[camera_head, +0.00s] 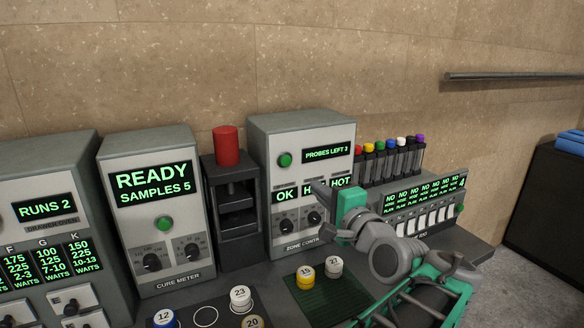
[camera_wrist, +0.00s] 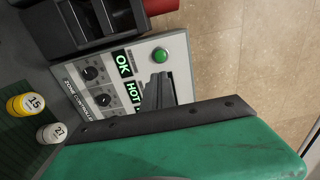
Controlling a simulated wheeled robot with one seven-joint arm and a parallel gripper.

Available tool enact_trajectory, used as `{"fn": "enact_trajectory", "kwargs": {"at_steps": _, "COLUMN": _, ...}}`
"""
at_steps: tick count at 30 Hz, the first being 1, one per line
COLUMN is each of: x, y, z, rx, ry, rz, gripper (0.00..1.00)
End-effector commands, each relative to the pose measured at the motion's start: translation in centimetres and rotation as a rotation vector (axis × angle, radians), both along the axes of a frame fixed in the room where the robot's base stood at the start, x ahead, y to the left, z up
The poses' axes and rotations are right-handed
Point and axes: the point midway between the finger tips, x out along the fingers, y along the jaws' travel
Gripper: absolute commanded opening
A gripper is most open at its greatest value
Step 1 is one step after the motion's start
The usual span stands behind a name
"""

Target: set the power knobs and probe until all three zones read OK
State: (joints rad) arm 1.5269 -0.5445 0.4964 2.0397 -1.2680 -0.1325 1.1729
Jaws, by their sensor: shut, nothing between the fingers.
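The zone controller (camera_head: 262,130) is a grey box with a green button (camera_head: 285,159) and a display reading PROBES LEFT 3 (camera_head: 326,153). Its zone readouts show OK (camera_head: 285,195), HOT, partly covered by my gripper, and HOT (camera_head: 341,182). Two dark knobs, the left one (camera_head: 287,226) and the middle one (camera_head: 315,217), show below; the right knob is hidden behind my gripper. My gripper (camera_head: 320,190) is shut and empty in front of the panel. In the wrist view its fingers (camera_wrist: 158,92) cover part of the panel, beside the green button (camera_wrist: 161,55); contact cannot be told.
A dark press with a red top (camera_head: 226,146) and the cure meter (camera_head: 149,150), reading READY, SAMPLES 5, stand left. Coloured-cap vials (camera_head: 392,158) and a switch rack (camera_head: 425,205) stand right.

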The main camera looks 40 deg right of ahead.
Motion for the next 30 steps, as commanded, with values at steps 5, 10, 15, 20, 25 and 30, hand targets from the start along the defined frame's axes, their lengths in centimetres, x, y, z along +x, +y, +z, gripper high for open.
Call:
{"fn": "enact_trajectory", "kwargs": {"at_steps": 5, "x": 1.3, "y": -0.3, "z": 0.1, "rx": 0.001, "ry": 0.001, "rz": 0.005, "gripper": 0.0}}
{"fn": "enact_trajectory", "kwargs": {"at_steps": 10, "x": 4.6, "y": -1.1, "z": 0.3, "rx": 0.0, "ry": 0.001, "rz": 0.008, "gripper": 0.0}}
{"fn": "enact_trajectory", "kwargs": {"at_steps": 15, "x": 8.2, "y": -2.2, "z": 0.2, "rx": 0.0, "ry": 0.001, "rz": 0.007, "gripper": 0.0}}
{"fn": "enact_trajectory", "kwargs": {"at_steps": 20, "x": 11.3, "y": -3.1, "z": 0.3, "rx": 0.0, "ry": 0.002, "rz": 0.005, "gripper": 0.0}}
{"fn": "enact_trajectory", "kwargs": {"at_steps": 25, "x": 13.1, "y": -3.8, "z": 0.1, "rx": -0.001, "ry": 0.001, "rz": 0.002, "gripper": 0.0}}
{"fn": "enact_trajectory", "kwargs": {"at_steps": 30, "x": 13.5, "y": -4.0, "z": 0.0, "rx": -0.002, "ry": 0.001, "rz": 0.0, "gripper": 0.0}}
